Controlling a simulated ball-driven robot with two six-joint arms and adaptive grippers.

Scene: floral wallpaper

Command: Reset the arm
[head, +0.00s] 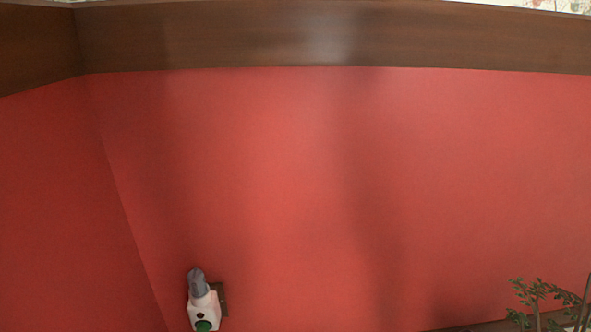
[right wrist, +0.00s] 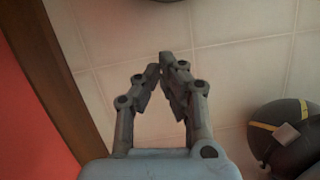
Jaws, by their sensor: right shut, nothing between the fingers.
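My right gripper (right wrist: 160,69) shows in the right wrist view. Its two grey fingers are brought together at the tips, with nothing between them. It is over a light tiled floor (right wrist: 240,75), and no object touches it. Neither of my grippers shows in the head view. My left gripper is not in view in either picture.
A red wall (head: 270,180) with brown wooden trim (head: 220,40) fills the head view. A small white and grey device (head: 201,302) with a green end is low on it. Plant leaves (head: 540,290) show at lower right. A brown baseboard (right wrist: 45,60) runs left of the gripper.

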